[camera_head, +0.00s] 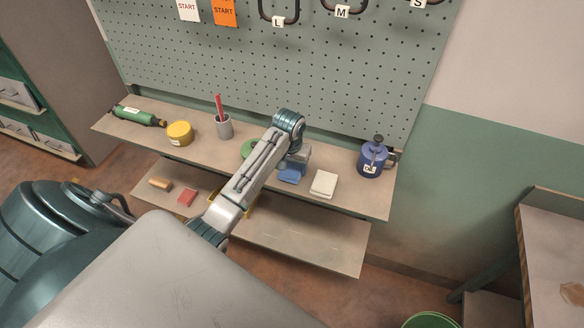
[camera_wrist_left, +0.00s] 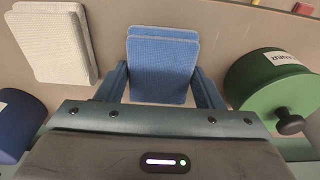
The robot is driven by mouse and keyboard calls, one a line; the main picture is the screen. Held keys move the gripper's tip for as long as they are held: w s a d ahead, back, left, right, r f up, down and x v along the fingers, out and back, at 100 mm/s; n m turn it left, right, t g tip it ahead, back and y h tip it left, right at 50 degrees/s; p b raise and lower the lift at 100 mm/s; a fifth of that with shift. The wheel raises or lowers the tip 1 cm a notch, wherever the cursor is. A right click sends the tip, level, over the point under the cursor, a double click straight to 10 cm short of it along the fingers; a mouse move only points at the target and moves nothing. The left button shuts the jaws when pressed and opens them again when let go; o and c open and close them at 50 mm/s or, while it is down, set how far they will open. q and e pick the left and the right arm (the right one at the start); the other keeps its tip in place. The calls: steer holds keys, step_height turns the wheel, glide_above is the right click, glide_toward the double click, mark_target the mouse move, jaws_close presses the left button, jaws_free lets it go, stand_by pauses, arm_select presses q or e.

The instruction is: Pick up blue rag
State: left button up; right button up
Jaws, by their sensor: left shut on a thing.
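The blue rag (camera_head: 289,176) is a folded flat pad on the upper shelf, under the end of my left arm in the head view. In the left wrist view the blue rag (camera_wrist_left: 163,62) lies between the two fingers of my left gripper (camera_wrist_left: 163,85). In the head view my left gripper (camera_head: 293,166) points down at the rag, its fingers partly hidden. The left gripper is shut on the rag. I cannot tell whether the rag is clear of the shelf. My right gripper is not in view.
A white folded rag (camera_head: 324,184) lies close to the right, and a blue can (camera_head: 373,160) stands beyond it. A green round container (camera_wrist_left: 268,82) is close on the other side. A grey cup (camera_head: 224,128) and yellow tin (camera_head: 179,133) stand further left. The pegboard (camera_head: 340,75) rises behind.

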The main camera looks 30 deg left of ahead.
arm_select(q)
steer(key=shift+r+b, duration=0.3)
steer(key=shift+r, duration=0.05)
steer(key=shift+s+d+r+b, duration=0.1)
steer(key=shift+r+b, duration=0.3)
steer(key=shift+r, duration=0.1)
steer(key=shift+s+d+r+b, duration=0.1)
steer(key=shift+r+b, duration=0.3)
steer(key=shift+r, duration=0.1)
steer(key=s+d, duration=0.1)
steer(key=s, duration=0.1)
steer(key=s+d+b, duration=0.1)
steer(key=s+d, duration=0.1)
steer(key=s+d+b, duration=0.1)
steer(key=d, duration=0.1)
steer(key=shift+s+d+r, duration=0.25)
steer(key=shift+s+r, duration=0.1)
steer(key=shift+s, duration=0.05)
steer(key=s+d+r+p, duration=0.1)
steer(key=s+d+p, duration=0.2)
steer(key=s+d, duration=0.2)
steer(key=shift+s, duration=0.25)
